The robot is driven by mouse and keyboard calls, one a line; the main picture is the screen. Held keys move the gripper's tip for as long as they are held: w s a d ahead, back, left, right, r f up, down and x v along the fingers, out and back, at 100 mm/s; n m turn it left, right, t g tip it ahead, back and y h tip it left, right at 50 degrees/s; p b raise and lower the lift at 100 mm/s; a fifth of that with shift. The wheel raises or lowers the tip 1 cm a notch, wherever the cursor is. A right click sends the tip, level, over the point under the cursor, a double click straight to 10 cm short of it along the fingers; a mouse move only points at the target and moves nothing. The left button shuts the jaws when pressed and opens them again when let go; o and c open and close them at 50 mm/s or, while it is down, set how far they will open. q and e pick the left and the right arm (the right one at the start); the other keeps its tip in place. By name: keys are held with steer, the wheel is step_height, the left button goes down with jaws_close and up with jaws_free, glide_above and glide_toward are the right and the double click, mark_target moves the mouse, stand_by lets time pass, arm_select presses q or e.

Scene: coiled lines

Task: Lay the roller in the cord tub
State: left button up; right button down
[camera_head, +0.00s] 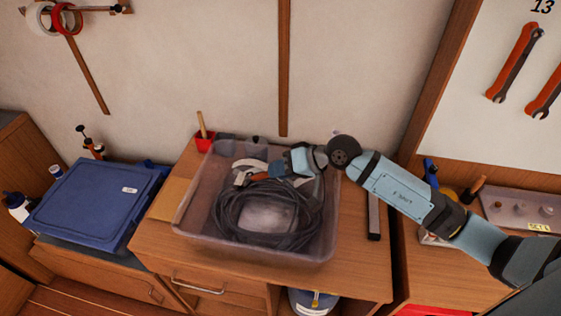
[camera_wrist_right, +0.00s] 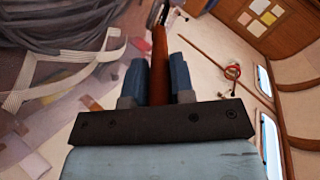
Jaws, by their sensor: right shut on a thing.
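The cord tub (camera_head: 184,210) is a translucent, open tub on the wooden worktop. A dark coiled cord (camera_head: 226,215) lies in it, with a pale strap near its back edge. My right gripper (camera_head: 279,168) is over the back part of the tub. In the right wrist view my right gripper (camera_wrist_right: 157,78) is shut on a reddish-brown handle (camera_wrist_right: 159,62), which appears to belong to the roller. The handle's far end is dark and partly cut off by the frame, so the roller's head is unclear. I cannot tell whether it touches the cord. My left gripper is out of view.
A red cup (camera_head: 204,143) with a wooden-handled tool stands behind the tub. A blue lidded box (camera_head: 95,205) is to the left. A dark bar (camera_head: 374,216) lies right of the tub. A clear tray (camera_head: 525,208) is at the far right.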

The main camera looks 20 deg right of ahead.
step_height(320, 180, down, 7)
steer(key=b, duration=0.1)
steer(key=shift+b, duration=0.3)
steer(key=shift+r, duration=0.1)
steer(key=c, duration=0.9)
jaws_free()
steer(key=shift+b+v, duration=2)
steer(key=shift+v, duration=4.95)
